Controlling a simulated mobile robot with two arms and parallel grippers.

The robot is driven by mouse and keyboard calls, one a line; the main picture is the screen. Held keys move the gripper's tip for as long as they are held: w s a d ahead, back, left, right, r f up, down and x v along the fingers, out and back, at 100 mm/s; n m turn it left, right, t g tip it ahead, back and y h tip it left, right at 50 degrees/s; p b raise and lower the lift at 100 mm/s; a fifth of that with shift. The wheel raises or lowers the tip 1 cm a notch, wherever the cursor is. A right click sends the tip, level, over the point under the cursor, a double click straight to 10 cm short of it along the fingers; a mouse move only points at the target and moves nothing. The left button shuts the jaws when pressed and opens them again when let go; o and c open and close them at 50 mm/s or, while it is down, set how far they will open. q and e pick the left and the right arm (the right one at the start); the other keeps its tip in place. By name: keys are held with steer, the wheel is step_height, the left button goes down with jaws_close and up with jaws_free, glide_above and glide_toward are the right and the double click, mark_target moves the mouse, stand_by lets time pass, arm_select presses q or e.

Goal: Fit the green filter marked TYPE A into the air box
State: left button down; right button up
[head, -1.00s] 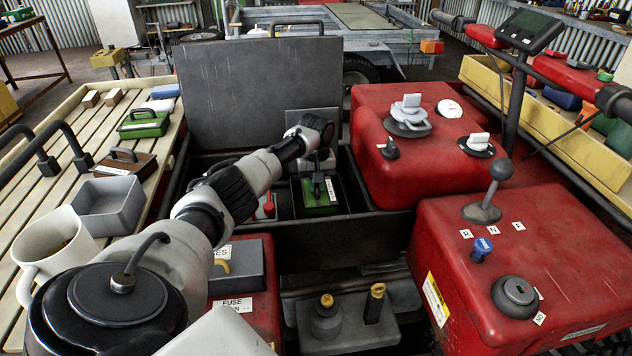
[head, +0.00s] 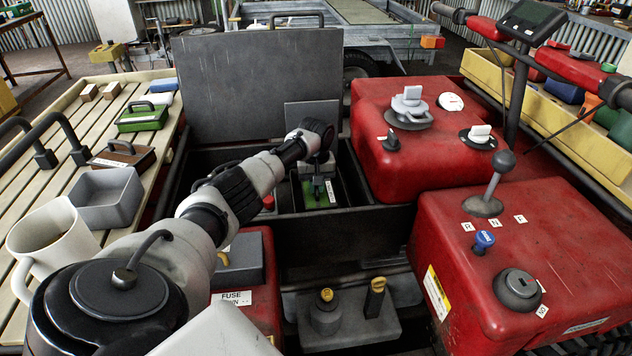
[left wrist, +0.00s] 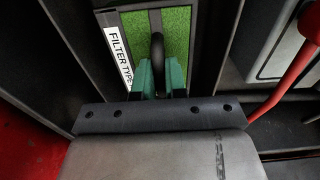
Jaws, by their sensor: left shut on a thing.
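My left gripper (head: 318,182) is shut on the black handle of a green filter (head: 312,200). In the left wrist view its fingertips (left wrist: 159,78) grip the handle from both sides, above the filter's green top (left wrist: 176,24). The filter's white label reads "FILTER TYPE"; the letter is cut off. The filter is down inside a dark-walled compartment, the air box (head: 345,197), behind the front black wall. Whether it rests on the bottom is hidden. Another green filter (head: 142,118) and a brown one (head: 122,157) lie on the slatted rack. My right gripper is out of view.
A raised dark lid (head: 258,90) stands behind the box. A red tank (head: 415,140) is close on the right. A red hose (left wrist: 300,75) runs beside the compartment in the left wrist view. A grey tray (head: 105,200) and a mug (head: 48,240) are on the rack.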

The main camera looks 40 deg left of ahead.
arm_select(q)
steer(key=shift+f+b, duration=0.5)
steer(key=shift+f, duration=0.6)
steer(key=shift+f, duration=0.1)
steer(key=c, duration=1.1)
jaws_free()
step_height(320, 180, up, 11)
steer(key=shift+f+p, duration=0.1)
steer(key=shift+p, duration=0.75)
